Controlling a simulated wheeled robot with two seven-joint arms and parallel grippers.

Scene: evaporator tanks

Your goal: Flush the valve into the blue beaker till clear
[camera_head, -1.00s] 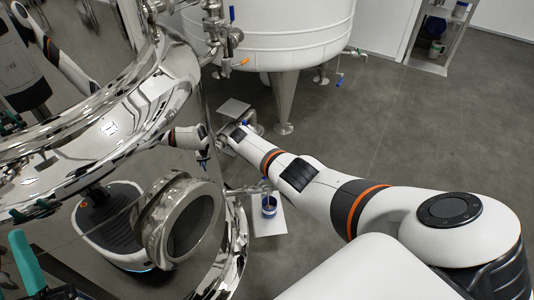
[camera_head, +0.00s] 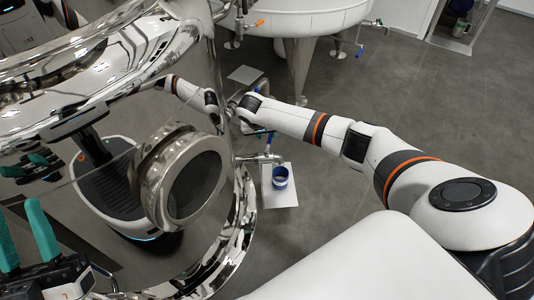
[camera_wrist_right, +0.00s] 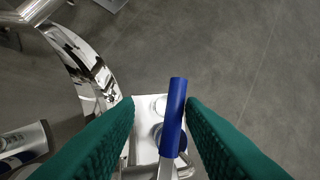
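The blue beaker (camera_head: 280,177) stands upright on a pale plate (camera_head: 284,198) on the floor, beside the shiny tank. A metal valve pipe (camera_head: 261,158) comes out of the tank just above and left of it. In the right wrist view a blue lever handle (camera_wrist_right: 173,117) lies between the green fingers of my right gripper (camera_wrist_right: 160,106), which is open, with a gap on both sides. The beaker is mostly hidden there. In the head view my right fingertips are hard to make out. My left gripper (camera_head: 22,232) is open and empty at the lower left.
The polished tank (camera_head: 100,70) with a round metal port (camera_head: 195,180) fills the left and mirrors my body. A white tank on legs (camera_head: 300,55) stands behind. A shelf (camera_head: 460,25) is at the upper right. Grey floor (camera_head: 400,100) is clear on the right.

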